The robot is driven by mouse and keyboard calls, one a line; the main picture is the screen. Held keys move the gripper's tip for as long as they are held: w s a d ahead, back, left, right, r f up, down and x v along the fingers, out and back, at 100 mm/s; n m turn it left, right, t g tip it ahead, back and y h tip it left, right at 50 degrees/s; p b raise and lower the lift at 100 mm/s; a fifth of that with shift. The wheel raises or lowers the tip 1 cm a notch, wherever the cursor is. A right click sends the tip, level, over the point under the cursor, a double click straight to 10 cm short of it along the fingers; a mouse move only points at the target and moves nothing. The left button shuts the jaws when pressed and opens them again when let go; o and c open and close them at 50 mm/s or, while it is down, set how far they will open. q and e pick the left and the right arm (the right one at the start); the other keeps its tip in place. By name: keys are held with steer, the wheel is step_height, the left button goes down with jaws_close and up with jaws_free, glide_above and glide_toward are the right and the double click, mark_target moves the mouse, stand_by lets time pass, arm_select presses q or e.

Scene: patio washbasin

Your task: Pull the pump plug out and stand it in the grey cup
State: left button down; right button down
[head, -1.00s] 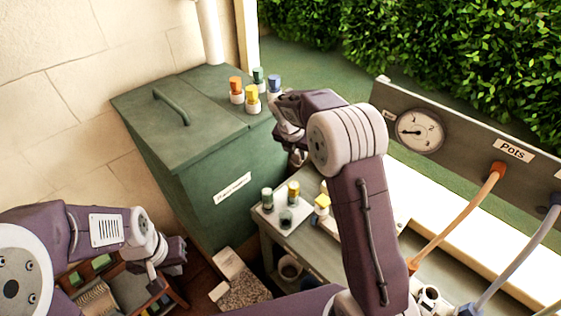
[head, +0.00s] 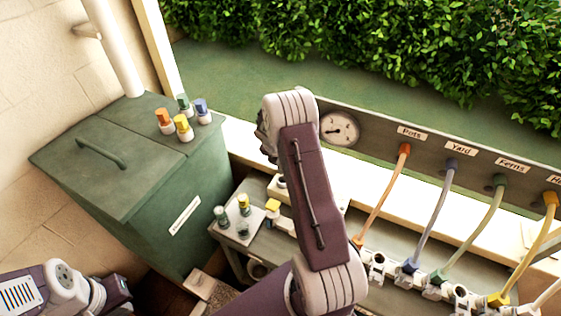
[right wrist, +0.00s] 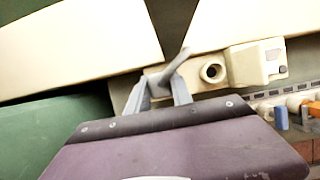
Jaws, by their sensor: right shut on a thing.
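My right gripper (right wrist: 160,88) is shut on a grey slanted piece (right wrist: 174,64) that looks like the pump plug, over a pale block. A round open hole (right wrist: 212,72) is just to its right. I cannot tell whether the plug is seated. In the head view my right arm hides this gripper.
A green bin (head: 140,180) carries several colour-capped pieces. A yellow-topped piece (head: 272,206) stands right of the tray. Coloured hoses run from the labelled panel (head: 440,150) to the bench. A pale box (right wrist: 255,62) is right of the right gripper.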

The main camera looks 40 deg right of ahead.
step_height(320, 180, down, 4)
steer(key=b, duration=0.4)
steer(key=shift+f, duration=0.25)
steer(key=shift+f+b, duration=0.35)
steer(key=shift+b, duration=0.15)
steer(key=shift+r, duration=0.1)
steer(key=shift+p, duration=0.55)
steer(key=shift+f+b, duration=0.45)
steer(key=shift+f, duration=0.15)
steer(key=c, duration=1.5)
jaws_free()
steer(key=shift+o, duration=0.5)
steer(key=shift+r, duration=0.1)
